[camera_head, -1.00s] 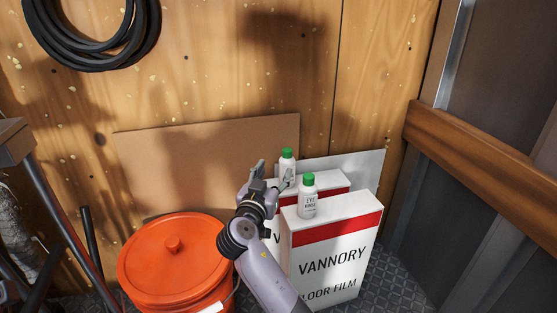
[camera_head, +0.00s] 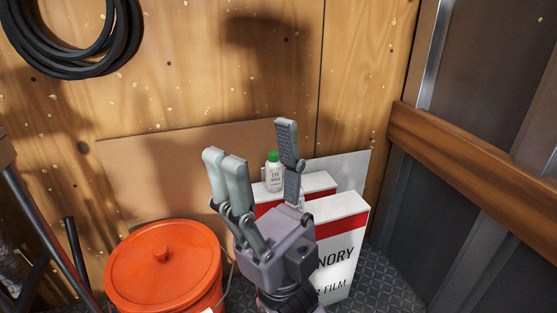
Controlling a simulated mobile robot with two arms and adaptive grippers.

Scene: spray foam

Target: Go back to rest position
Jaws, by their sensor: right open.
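My right gripper (camera_head: 256,143) is raised in the middle of the head view, its fingers pointing up and spread apart. It is open, with nothing seen held in it. A small white bottle with a green cap (camera_head: 274,178) stands upright on the back box (camera_head: 318,184) and shows between the fingers. The front white box with a red band (camera_head: 342,240) is partly covered by my gripper. The second green-capped bottle, seen earlier on the front box, is not visible now; my gripper covers that area. My left gripper is not in view.
An orange lidded bucket (camera_head: 160,275) stands left of my right gripper. A cardboard sheet (camera_head: 150,175) leans on the wooden wall behind. A black coiled hose (camera_head: 125,45) hangs at upper left. A wooden rail (camera_head: 470,150) crosses the right wall. Patterned floor (camera_head: 390,290) shows at lower right.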

